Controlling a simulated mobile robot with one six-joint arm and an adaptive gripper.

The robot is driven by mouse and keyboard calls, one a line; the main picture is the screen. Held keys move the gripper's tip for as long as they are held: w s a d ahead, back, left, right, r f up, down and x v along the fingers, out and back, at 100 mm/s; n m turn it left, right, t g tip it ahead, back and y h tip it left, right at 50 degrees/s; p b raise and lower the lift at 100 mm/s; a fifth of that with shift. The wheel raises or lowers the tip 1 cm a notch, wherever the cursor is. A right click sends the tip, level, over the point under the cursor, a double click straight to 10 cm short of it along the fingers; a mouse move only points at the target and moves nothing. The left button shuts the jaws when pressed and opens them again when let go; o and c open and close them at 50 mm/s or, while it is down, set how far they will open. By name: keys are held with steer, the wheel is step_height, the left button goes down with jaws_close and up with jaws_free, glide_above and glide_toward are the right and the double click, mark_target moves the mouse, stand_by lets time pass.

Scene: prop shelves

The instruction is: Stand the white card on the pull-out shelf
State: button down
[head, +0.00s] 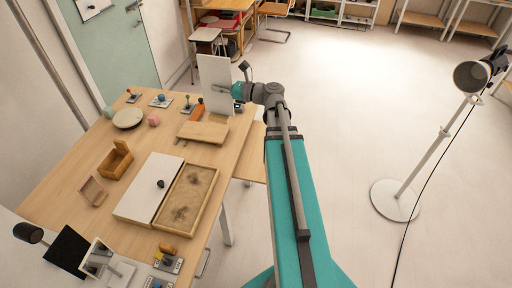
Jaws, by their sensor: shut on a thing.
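The white card (214,72) is upright above the far right end of the wooden table. My gripper (237,91) is shut on its right edge, coming from the right. I cannot tell whether the card's lower edge touches anything. A light wooden panel (252,158) juts out past the table's right edge, below the tabletop, and looks like the pull-out shelf. It is bare where it shows; my arm passes close to its right side in the picture.
The table (70,165) holds a wooden board (203,132), a round plate (128,117), a small wooden box (116,160), a white lid (146,183), a sand tray (212,172) and several small props. A lamp stand (394,201) stands right on open floor.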

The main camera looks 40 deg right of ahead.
steer(key=shift+d, duration=0.25)
steer(key=s+d+f+m+t+h+b, duration=0.1)
steer(key=s+d+f+m+h+b, duration=0.1)
steer(key=d+f+b, duration=0.7)
steer(key=s+d+f+m+t+h+b, duration=0.2)
steer(key=s+d+f+b, duration=0.4)
steer(key=d+f+b, duration=0.4)
steer(key=shift+s+f+h+b, duration=0.25)
steer(key=shift+f+h+b, duration=0.65)
steer(key=shift+f+b, duration=1.65)
steer(key=w+d+f+b, duration=0.5)
steer(key=w+f+b, duration=0.4)
steer(key=w, duration=0.3)
steer(key=shift+d, duration=0.3)
steer(key=shift+s, duration=0.1)
